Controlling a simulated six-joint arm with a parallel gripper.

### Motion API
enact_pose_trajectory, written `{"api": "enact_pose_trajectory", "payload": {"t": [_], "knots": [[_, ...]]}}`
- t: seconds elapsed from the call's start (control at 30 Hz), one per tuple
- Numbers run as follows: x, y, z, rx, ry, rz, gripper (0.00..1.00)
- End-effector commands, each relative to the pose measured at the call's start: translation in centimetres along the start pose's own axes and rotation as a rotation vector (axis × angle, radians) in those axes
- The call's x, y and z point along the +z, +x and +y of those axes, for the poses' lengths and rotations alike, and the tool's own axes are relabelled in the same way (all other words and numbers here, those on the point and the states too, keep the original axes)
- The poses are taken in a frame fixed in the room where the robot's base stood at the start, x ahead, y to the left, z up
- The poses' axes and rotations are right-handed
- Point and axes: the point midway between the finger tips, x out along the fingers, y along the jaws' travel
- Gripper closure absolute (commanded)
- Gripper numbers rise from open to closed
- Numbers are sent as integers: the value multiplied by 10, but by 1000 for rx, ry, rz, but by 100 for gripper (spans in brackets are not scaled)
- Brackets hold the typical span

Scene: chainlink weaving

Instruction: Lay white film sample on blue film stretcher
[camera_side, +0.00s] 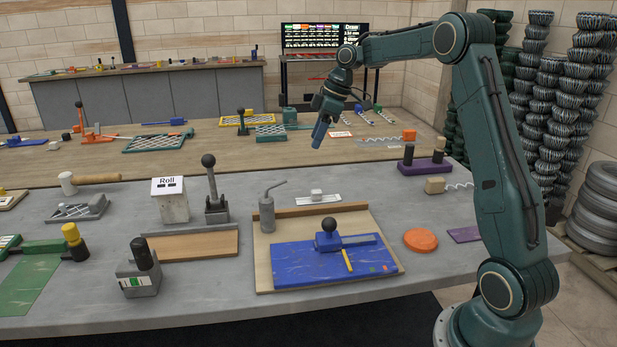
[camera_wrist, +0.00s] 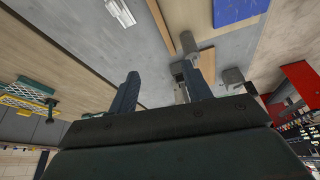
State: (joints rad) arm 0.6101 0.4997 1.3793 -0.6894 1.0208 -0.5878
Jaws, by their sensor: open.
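The blue film stretcher (camera_side: 300,265) is a blue plate with a black ball knob and a yellow strip, lying on a wooden board on the grey bench. A corner of it shows at the top of the wrist view (camera_wrist: 232,10). A flat white piece with a small pale block on it, perhaps the white film sample (camera_side: 328,200), lies behind the board; it shows at the top of the wrist view (camera_wrist: 120,12). My gripper (camera_side: 322,130) is high above the bench, behind both. In the wrist view its fingers (camera_wrist: 160,90) are apart with nothing between them.
A grey can with a spout (camera_side: 267,213) stands at the board's back left corner. A lever press (camera_side: 216,205) and a white "Roll" box (camera_side: 171,203) stand left of it. An orange disc (camera_side: 420,240) and purple block (camera_side: 425,167) are to the right.

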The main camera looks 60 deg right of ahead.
Motion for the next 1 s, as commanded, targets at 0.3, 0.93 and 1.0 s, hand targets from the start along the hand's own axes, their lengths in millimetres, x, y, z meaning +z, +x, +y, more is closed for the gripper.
{"api": "enact_pose_trajectory", "payload": {"t": [0.3, 0.93, 1.0], "knots": [[54, 48, 69, -50, -102, 16, 51], [86, 76, 96, -72, -165, 30, 51], [85, 81, 96, -72, -163, 31, 51]]}}
